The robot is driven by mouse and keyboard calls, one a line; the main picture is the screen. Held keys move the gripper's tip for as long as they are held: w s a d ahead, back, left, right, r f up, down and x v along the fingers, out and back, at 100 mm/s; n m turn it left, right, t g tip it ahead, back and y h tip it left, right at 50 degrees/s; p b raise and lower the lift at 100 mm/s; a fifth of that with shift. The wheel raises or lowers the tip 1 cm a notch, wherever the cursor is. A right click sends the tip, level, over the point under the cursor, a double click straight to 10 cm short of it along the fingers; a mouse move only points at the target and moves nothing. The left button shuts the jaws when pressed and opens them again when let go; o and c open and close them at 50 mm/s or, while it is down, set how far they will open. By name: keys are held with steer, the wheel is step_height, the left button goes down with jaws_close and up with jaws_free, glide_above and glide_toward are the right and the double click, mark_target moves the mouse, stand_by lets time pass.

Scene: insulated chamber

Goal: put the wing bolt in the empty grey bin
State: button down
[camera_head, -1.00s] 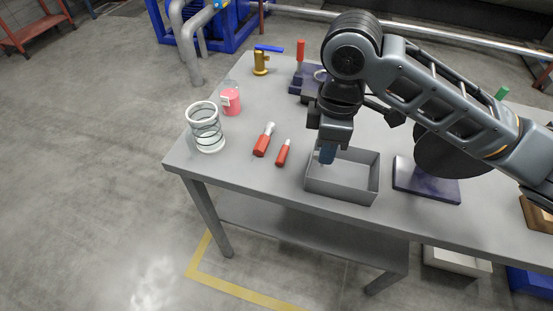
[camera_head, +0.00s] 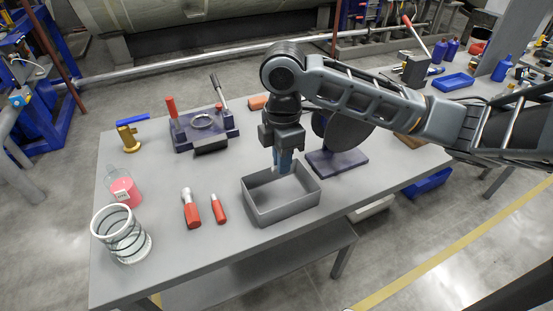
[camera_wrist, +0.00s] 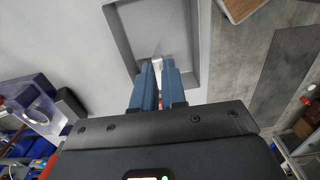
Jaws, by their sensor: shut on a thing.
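The grey bin (camera_head: 284,211) is an open rectangular box on the grey table in the head view, and its floor looks bare. My gripper (camera_head: 282,170) points down with blue fingers over the back part of the bin. In the wrist view my gripper (camera_wrist: 159,66) is nearly closed on a small pale metal piece, the wing bolt (camera_wrist: 157,60), of which only the end shows between the fingertips. The bin (camera_wrist: 125,42) lies beyond the fingertips there. How far the bolt is above the bin floor cannot be told.
Two red-handled tools (camera_head: 191,209) lie left of the bin. A purple fixture (camera_head: 204,130) is behind, and a dark plate (camera_head: 338,163) is right of the bin.

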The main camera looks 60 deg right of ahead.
mark_target(281, 177)
steer(key=shift+f+b, duration=2.25)
steer(key=shift+f, duration=0.9)
steer(key=shift+f+b, duration=0.45)
steer(key=shift+f, duration=0.15)
steer(key=c, duration=1.1)
jaws_free()
steer(key=shift+r, duration=0.15)
step_height(281, 177, up, 8)
steer(key=shift+f, duration=0.2)
